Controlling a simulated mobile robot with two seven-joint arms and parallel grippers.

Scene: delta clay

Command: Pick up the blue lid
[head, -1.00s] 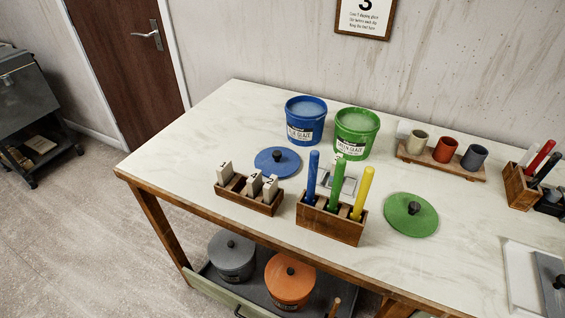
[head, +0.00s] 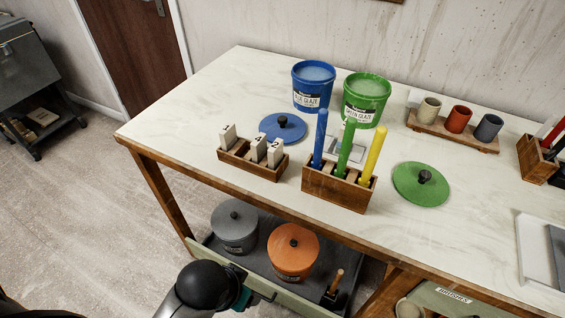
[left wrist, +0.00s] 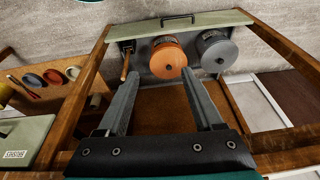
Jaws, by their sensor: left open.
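The blue lid (head: 283,127) lies flat on the white table, its black knob up. It is behind the wooden box of numbered blocks and in front of the open blue glaze bucket (head: 313,88). My left arm shows at the bottom of the head view, in front of the table and low; its fingers are not visible there. In the left wrist view my left gripper (left wrist: 163,92) is open and empty, its two fingers wide apart, facing the under-table drawer. The lid is not in the wrist view. My right gripper is not in view.
The box of numbered blocks (head: 253,163) and the box of coloured rods (head: 339,190) stand near the front edge. A green bucket (head: 365,101) and green lid (head: 421,185) are to the right. Below, an open drawer (head: 262,272) holds a grey pot (head: 235,232) and an orange pot (head: 293,257).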

